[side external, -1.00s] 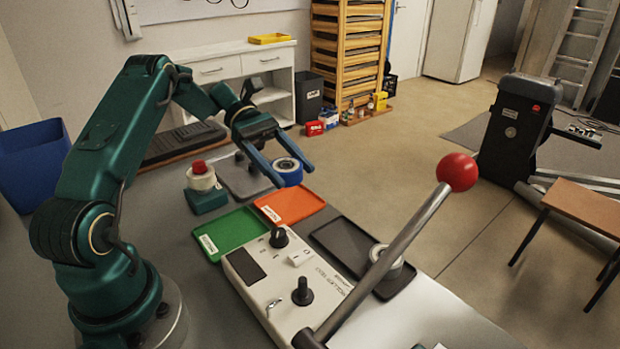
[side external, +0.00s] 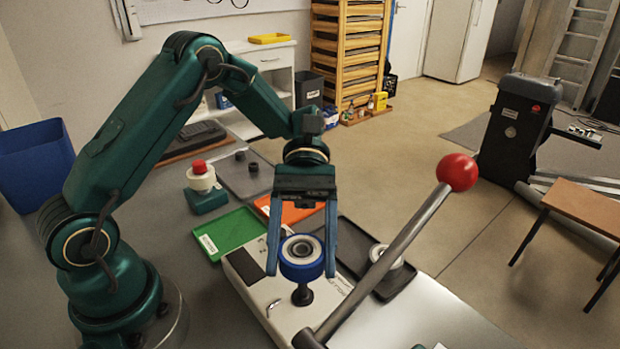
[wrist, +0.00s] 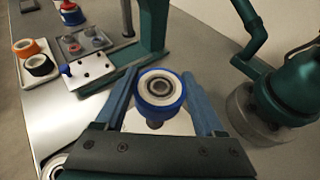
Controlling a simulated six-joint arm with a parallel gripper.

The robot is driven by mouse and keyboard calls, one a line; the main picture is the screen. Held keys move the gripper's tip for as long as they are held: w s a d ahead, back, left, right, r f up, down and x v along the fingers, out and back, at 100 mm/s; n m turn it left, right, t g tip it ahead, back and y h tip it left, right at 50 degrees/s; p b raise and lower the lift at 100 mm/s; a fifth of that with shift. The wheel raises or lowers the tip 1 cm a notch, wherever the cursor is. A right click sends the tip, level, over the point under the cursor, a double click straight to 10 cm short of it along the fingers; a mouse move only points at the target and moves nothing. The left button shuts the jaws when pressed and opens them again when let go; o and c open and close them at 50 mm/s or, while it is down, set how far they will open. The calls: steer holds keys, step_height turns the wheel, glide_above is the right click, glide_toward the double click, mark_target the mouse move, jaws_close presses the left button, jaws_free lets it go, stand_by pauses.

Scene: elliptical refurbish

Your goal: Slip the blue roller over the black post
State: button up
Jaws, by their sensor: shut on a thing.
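The blue roller (side external: 302,268), a blue ring with a pale inner ring and a dark centre, is between the fingers of my gripper (side external: 302,262), which is shut on it. The roller also shows between the two fingers in the wrist view (wrist: 160,88). The black post (side external: 302,296) stands on the white control box (side external: 250,268), directly below the roller in the side view. Only the post's lower part shows; the roller hides its top. I cannot tell whether the roller is just above the post or partly around it.
A long grey lever with a red ball (side external: 457,172) slants up close to the right of my gripper. A green tray (side external: 228,230) and an orange tray (side external: 290,211) lie behind the box. A dark tray (side external: 352,238) is to the right. A red-topped button (side external: 199,168) stands at left.

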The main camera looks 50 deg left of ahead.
mark_target(303, 285)
steer(key=shift+f, duration=2.75)
steer(key=shift+f, duration=0.55)
steer(key=o, duration=1.2)
steer(key=shift+c, duration=0.2)
steer(key=shift+r+m+y, duration=0.3)
steer(key=shift+r+m, duration=0.2)
steer(key=shift+r, duration=0.25)
steer(key=a+r+m+t+y, duration=0.1)
steer(key=s+a+r+m+t+y, duration=0.1)
steer(key=r+y, duration=0.1)
steer(key=s+r+m+t+y, duration=0.1)
steer(key=t, duration=0.1)
steer(key=shift+a+r+m+y, duration=0.3)
steer(key=shift+a, duration=0.1)
steer(key=s+a+r+m+t+y, duration=0.3)
steer(key=a+r+m+t+y, duration=0.2)
steer(key=t, duration=0.5)
steer(key=shift+a, duration=0.5)
